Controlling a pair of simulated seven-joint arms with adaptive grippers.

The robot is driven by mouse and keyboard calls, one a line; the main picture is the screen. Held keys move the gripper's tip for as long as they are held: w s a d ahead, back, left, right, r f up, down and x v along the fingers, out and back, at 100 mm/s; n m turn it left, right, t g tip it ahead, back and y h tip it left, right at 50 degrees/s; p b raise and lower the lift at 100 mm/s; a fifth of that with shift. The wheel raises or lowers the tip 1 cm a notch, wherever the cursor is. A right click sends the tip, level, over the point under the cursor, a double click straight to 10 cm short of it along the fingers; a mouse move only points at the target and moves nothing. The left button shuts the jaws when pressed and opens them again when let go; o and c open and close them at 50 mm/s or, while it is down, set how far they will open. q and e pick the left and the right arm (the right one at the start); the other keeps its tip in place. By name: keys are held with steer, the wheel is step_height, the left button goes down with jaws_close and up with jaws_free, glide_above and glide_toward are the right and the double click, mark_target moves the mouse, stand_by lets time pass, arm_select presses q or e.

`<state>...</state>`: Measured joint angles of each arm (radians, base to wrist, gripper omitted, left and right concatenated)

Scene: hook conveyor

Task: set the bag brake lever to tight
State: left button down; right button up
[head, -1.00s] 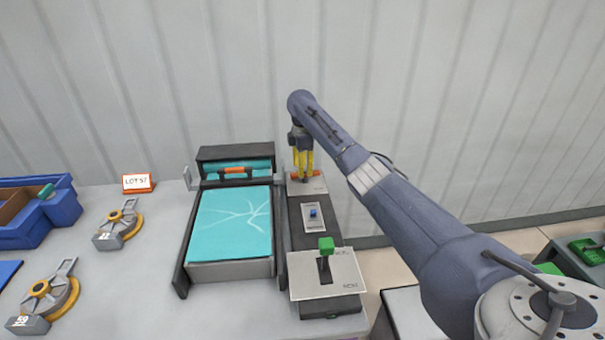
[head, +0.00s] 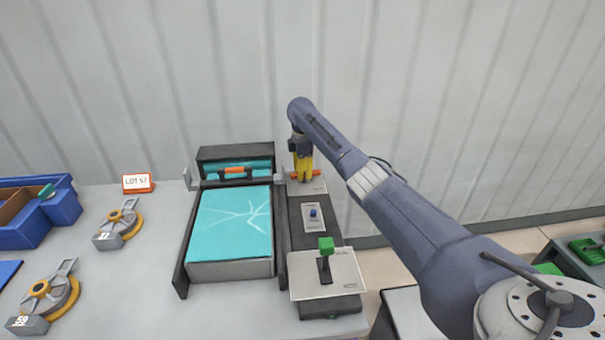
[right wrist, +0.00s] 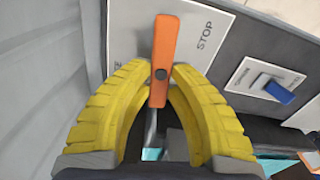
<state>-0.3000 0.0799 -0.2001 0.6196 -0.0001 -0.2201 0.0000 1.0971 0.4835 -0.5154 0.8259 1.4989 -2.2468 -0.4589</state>
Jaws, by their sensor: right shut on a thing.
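My right gripper (head: 304,176) is low over the plate at the far end of the dark control strip, its yellow fingers on either side of an orange lever handle (head: 318,174). In the right wrist view the orange handle (right wrist: 165,50) lies between the fingertips (right wrist: 160,72), which are shut on it. Its plate (right wrist: 207,35) reads STOP on one side; the other word is mostly hidden. A green-knobbed lever (head: 326,244) stands on a pale plate at the near end. I cannot read which lever is the bag brake. My left gripper is out of view.
A small blue switch (head: 313,212) sits between the two levers. The teal conveyor belt (head: 230,225) runs left of the strip. Numbered yellow-and-grey hook pieces (head: 118,224) and a blue bin (head: 50,215) lie further left. A corrugated wall stands close behind.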

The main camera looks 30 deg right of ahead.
jaws_close()
steer(key=shift+w+m, duration=0.1)
steer(key=shift+m, duration=0.8)
steer(key=o, duration=0.8)
jaws_free()
step_height(320, 180, up, 12)
